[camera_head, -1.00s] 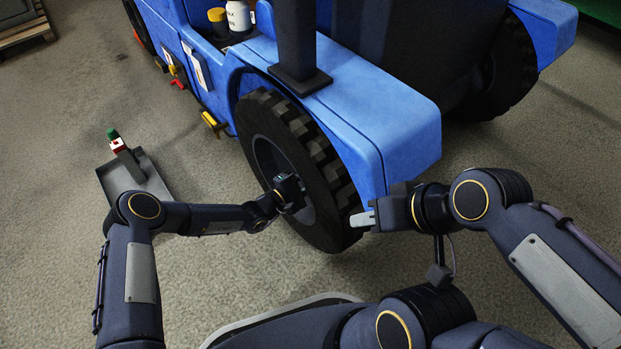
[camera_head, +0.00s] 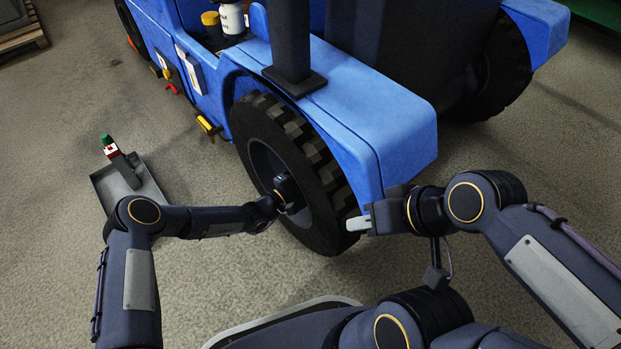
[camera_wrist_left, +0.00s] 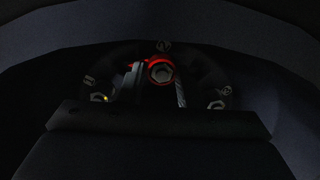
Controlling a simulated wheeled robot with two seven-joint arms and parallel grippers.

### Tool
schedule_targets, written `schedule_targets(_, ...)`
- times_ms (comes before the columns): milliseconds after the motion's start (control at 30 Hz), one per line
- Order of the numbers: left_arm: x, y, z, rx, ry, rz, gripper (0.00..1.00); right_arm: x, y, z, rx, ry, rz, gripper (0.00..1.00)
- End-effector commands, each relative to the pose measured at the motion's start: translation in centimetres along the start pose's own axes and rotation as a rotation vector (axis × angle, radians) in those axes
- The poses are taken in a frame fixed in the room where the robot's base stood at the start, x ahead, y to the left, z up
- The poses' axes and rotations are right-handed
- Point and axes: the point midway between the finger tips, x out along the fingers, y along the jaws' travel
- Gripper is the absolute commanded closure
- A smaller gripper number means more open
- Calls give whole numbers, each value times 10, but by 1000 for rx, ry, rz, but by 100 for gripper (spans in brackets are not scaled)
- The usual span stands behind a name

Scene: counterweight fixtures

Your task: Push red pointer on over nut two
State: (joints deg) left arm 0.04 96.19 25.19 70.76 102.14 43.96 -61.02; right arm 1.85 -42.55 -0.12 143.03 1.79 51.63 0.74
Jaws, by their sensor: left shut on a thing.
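In the left wrist view, the red pointer (camera_wrist_left: 151,66) shows as a red ring around the outline of the upper middle hex nut (camera_wrist_left: 161,73). How far it sits over the nut I cannot tell. My left gripper (camera_wrist_left: 158,88) has a finger on each side there and is shut on the pointer. In the head view my left gripper (camera_head: 287,196) reaches into the front wheel's hub, and the pointer is hidden. My right gripper (camera_head: 357,223) is beside the tyre's right side; its pale fingers overlap, so its opening is unclear.
The wheel (camera_head: 322,185) belongs to a blue vehicle (camera_head: 385,115). Other hub nuts show at left (camera_wrist_left: 97,98) and right (camera_wrist_left: 217,105); a small yellow spot is by the left one. A grey tray (camera_head: 148,183) lies on the floor at left.

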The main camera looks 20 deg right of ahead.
Motion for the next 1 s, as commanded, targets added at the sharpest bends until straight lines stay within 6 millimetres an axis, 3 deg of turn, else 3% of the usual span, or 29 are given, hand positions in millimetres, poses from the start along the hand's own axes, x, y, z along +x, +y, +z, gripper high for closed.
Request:
schedule_targets(167, 0, 0, 0, 0, 0, 0, 82, 0, 0, 0, 0, 0, 0, 63)
schedule_targets(200, 0, 0, 0, 0, 0, 0, 68, 0, 0, 0, 0, 0, 0, 63)
schedule_targets(400, 0, 0, 0, 0, 0, 0, 44, 0, 0, 0, 0, 0, 0, 63)
schedule_targets(700, -2, 1, 0, 0, 1, -1, 44, -2, -1, -1, 0, 0, 0, 63)
schedule_targets(1000, -25, 2, 1, -2, 1, -1, 44, -15, -7, -7, 0, 0, 0, 63)
